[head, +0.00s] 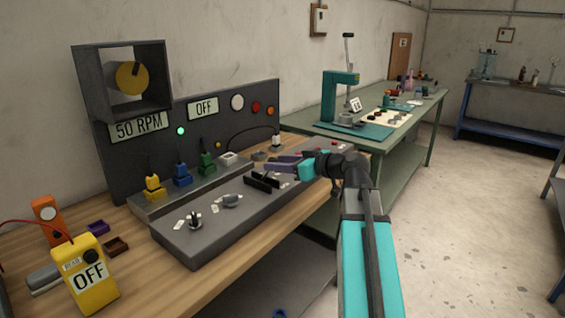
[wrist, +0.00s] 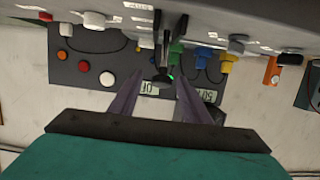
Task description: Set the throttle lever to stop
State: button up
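The grey control box (head: 185,248) on the wooden bench carries several controls. Among them is a black slotted piece (head: 262,181), which looks like the throttle lever's housing; its lever position and markings are too small to read. My gripper (head: 275,164) is just above and behind this piece, its purple fingers pointing left. In the wrist view my gripper (wrist: 160,78) has its two fingers spread apart, with a dark upright lever with a rounded end (wrist: 162,72) showing between them. I cannot tell whether the fingers touch it. Nothing appears gripped.
A dark back panel shows a 50 RPM display (head: 138,124) and an OFF display (head: 203,107), with a lit green lamp (head: 181,131). Coloured plugs (head: 182,175) stand before it. A yellow meter (head: 87,275) reads OFF at front left. A green bench (head: 395,135) stands behind.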

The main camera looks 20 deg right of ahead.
jog(key=shift+s, duration=0.1)
jog(key=v, duration=1.3)
jog(key=shift+s+d+r, duration=0.15)
jog(key=shift+s+r, duration=0.1)
jog(key=shift+s, duration=0.1)
dwell(0.4)
